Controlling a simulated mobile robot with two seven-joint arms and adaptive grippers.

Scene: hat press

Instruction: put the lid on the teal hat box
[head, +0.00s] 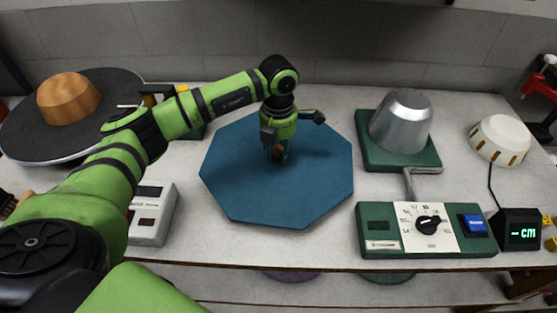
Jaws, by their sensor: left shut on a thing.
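The teal lid (322,200) is a wide flat octagon in the middle of the table. My left gripper (275,154) points down over the middle of the lid and is shut on a small brown part there, which looks like its knob. The fingers hide most of this part. No teal box wall shows below the lid, so I cannot tell whether the box is under it or whether the two touch. My right gripper is out of view.
A wooden hat block (68,98) stands on a dark round plate at the left. A pale device (151,214) is left of the lid. A metal dome (401,121), a control panel (427,230), a white round piece (498,139) and a cm display (519,231) fill the right.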

